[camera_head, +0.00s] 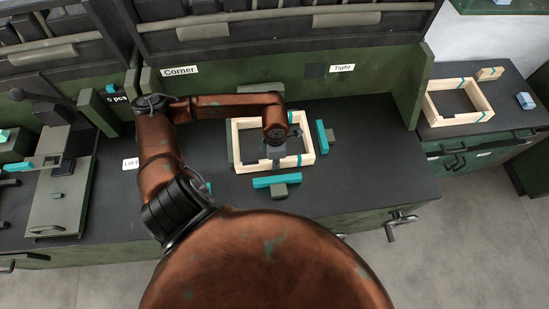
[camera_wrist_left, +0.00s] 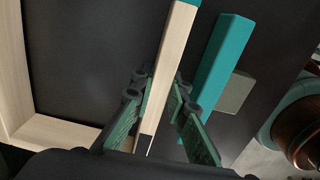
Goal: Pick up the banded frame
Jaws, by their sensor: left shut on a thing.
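The banded frame (camera_head: 307,140) is a pale wooden rectangle with small teal bands, on the dark bench top in the middle of the head view. In the left wrist view its wall (camera_wrist_left: 172,45) runs up between my fingers, with teal at its top end. My left gripper (camera_head: 276,157) reaches down at the frame's front wall. In the left wrist view the left gripper (camera_wrist_left: 160,115) is shut on that wall. I cannot tell any gap under the frame. My right gripper is not in view.
A teal bar against a grey block stands right of the frame (camera_head: 321,134), another in front (camera_head: 276,181). A second wooden frame (camera_head: 432,106) lies on the right side bench. A grey fixture (camera_head: 62,195) stands left. Green panels rise behind.

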